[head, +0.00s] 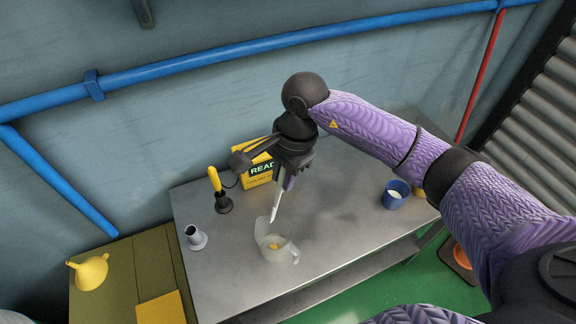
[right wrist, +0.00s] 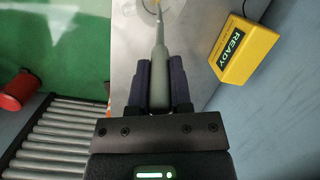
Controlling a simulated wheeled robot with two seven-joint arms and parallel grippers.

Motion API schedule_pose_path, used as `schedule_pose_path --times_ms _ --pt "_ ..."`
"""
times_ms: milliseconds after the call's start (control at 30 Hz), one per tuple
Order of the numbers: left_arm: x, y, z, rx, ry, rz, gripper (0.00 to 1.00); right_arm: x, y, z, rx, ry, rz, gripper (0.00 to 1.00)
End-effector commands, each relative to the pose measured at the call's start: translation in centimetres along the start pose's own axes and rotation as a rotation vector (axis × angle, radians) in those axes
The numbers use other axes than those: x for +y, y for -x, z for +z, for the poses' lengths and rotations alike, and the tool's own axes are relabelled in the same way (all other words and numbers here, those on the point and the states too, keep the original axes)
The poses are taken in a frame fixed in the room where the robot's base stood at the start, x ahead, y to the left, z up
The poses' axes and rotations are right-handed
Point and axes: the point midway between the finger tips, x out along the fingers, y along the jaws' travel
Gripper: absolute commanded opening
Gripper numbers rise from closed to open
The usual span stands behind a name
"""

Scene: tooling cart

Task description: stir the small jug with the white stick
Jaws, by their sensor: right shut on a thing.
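The small jug (head: 276,243) is clear, stands upright on the metal cart top, and has something yellow inside at the bottom. My right gripper (head: 287,179) is above and behind it, shut on the white stick (head: 277,204). The stick slants down from the fingers, its lower end at the jug's rim in the head view; I cannot tell whether it is inside. In the right wrist view the stick (right wrist: 159,65) runs up from between the dark fingers (right wrist: 158,85), and the jug (right wrist: 152,6) is only partly seen at the top edge. My left gripper is not in view.
The cart top (head: 330,228) holds a yellow READY box (head: 258,174), a yellow-handled tool on a dark base (head: 218,188), a grey flanged cylinder (head: 195,237) and a blue cup (head: 395,195) with white contents. A yellow funnel (head: 89,272) is left. The cart's front middle is clear.

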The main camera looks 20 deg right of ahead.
Motion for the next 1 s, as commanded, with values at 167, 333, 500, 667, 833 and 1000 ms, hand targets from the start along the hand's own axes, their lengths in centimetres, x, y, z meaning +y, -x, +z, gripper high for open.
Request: schedule_pose_path --times_ms 167,333,500,667,833,1000 --pt "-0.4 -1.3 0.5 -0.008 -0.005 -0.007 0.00 0.4 -1.6 -1.0 0.001 -0.002 0.001 0.00" --pt "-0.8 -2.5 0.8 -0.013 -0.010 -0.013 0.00 0.8 -3.1 -2.0 0.001 -0.003 0.001 0.00" --pt "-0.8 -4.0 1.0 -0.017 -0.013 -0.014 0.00 1.1 -4.9 -2.8 0.001 -0.001 0.002 0.00" --pt "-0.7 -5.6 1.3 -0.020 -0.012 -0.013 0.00 1.1 -6.7 -2.8 0.001 -0.002 0.001 0.00" --pt "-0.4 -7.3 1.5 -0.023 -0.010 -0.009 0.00 1.1 -8.6 -2.8 0.001 -0.001 0.001 0.00" --pt "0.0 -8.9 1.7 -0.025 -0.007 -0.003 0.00 1.1 -10.5 -2.8 0.001 -0.002 0.002 0.00"
